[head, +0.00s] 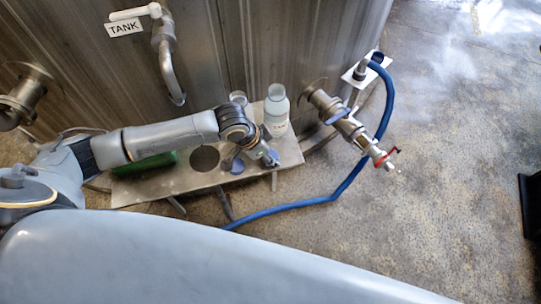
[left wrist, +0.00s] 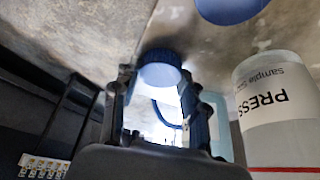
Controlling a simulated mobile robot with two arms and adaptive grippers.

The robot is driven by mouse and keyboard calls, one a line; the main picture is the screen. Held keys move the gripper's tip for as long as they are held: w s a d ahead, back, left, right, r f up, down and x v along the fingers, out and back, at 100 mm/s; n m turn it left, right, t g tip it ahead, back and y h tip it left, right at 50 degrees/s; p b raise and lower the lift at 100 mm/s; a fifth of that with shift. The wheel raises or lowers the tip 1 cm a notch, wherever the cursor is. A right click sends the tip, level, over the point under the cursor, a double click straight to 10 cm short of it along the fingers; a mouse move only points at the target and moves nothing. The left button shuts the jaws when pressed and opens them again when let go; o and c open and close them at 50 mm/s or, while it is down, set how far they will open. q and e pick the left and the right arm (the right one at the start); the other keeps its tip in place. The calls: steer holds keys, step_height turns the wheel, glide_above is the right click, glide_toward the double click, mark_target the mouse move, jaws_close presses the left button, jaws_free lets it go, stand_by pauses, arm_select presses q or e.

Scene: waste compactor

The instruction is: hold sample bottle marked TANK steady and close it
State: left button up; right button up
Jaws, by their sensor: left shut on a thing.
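My left gripper (head: 266,158) is low over the metal shelf plate (head: 290,152). In the left wrist view the left gripper (left wrist: 160,80) is shut on a blue cap (left wrist: 160,72). A second blue cap (head: 237,167) lies on the plate, and it also shows at the top of the wrist view (left wrist: 228,8). An uncapped white bottle (head: 277,110) stands upright at the back of the plate. A bottle labelled PRESS (left wrist: 270,100) is right of the fingers. Another clear bottle (head: 238,98) is mostly hidden behind my arm. I can read TANK on no bottle. My right gripper is out of view.
A TANK sign (head: 124,28) hangs by a tap (head: 170,70) on the steel wall. A valve (head: 345,125) with a red handle sticks out right of the plate, and a blue hose (head: 350,180) runs beside it. A green object (head: 145,164) lies on the plate's left.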

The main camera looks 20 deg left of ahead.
mark_target(275, 154)
arm_select(q)
steer(key=shift+r, duration=0.45)
step_height(275, 154, up, 2)
steer(key=shift+r, duration=0.2)
steer(key=s+a+r, duration=0.4)
steer(key=s+r, duration=0.5)
steer(key=s, duration=0.4)
steer(key=shift+s+r+p, duration=0.25)
steer(key=shift+r+p, duration=0.1)
steer(key=shift+r, duration=0.05)
